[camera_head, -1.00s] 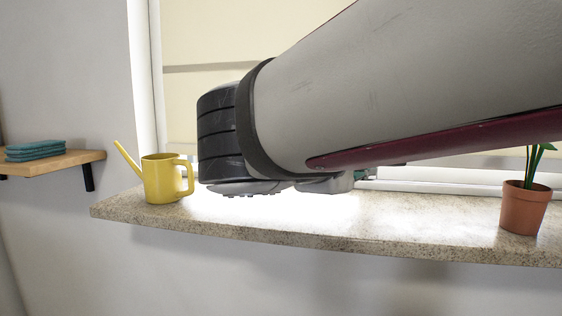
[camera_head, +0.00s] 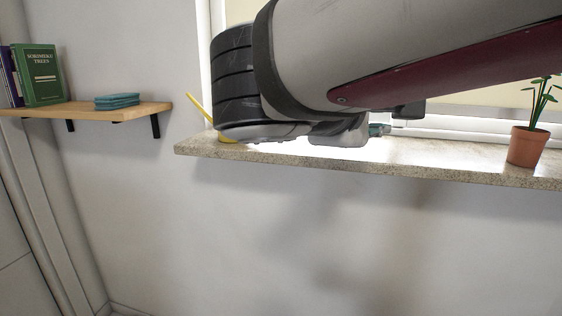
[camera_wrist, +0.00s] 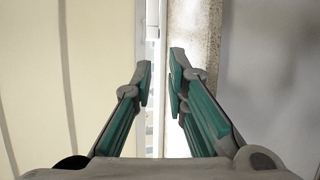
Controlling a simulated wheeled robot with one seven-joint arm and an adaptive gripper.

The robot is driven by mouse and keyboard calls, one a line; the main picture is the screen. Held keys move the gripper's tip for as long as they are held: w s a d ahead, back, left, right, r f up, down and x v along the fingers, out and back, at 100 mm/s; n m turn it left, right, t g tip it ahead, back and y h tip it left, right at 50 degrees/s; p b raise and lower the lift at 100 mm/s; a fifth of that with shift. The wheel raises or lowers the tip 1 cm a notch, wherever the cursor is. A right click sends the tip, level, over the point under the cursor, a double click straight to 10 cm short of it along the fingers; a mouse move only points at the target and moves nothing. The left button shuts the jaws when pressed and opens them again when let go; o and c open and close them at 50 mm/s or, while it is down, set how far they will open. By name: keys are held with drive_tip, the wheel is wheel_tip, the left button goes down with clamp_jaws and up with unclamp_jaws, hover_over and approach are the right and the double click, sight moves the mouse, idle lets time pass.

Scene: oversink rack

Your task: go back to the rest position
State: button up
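My gripper (camera_wrist: 160,80) shows in the wrist view with its two grey and teal fingers apart and nothing between them. Beyond the fingers are the window side and the stone sill (camera_wrist: 205,35). In the head view my arm crosses the upper middle in front of the window and sill. Only a small teal part of my gripper (camera_head: 379,130) shows past the wrist; the rest is hidden.
The speckled stone sill (camera_head: 440,170) bears a potted plant (camera_head: 526,146) at the right. A yellow watering can (camera_head: 198,106) is mostly hidden behind my arm. A wooden shelf (camera_head: 90,109) at left holds teal cloths (camera_head: 117,101) and books (camera_head: 42,75). Wall below is clear.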

drive_tip(key=s+d+f+m+g+y, duration=0.1)
drive_tip(key=s+d+f+m+g, duration=0.3)
drive_tip(key=s+d+f, duration=0.3)
drive_tip(key=s+d+f+m+g+y, duration=0.1)
drive_tip(key=s+d+f+m+g, duration=0.2)
drive_tip(key=s+d+f+g, duration=0.45)
drive_tip(key=s+a+f+m+y, duration=0.2)
drive_tip(key=s+a+f+y, duration=0.15)
drive_tip(key=s, duration=0.35)
drive_tip(key=s+a+f+m+y, duration=0.3)
drive_tip(key=s+a+f, duration=0.1)
drive_tip(key=s, duration=0.2)
wheel_tip(320, 180, up, 30)
drive_tip(key=t+p, duration=0.3)
drive_tip(key=p, duration=2.5)
drive_tip(key=shift+s+a+f+t+y, duration=0.2)
drive_tip(key=shift+s+a+t+y, duration=0.15)
drive_tip(key=shift+s+y, duration=0.1)
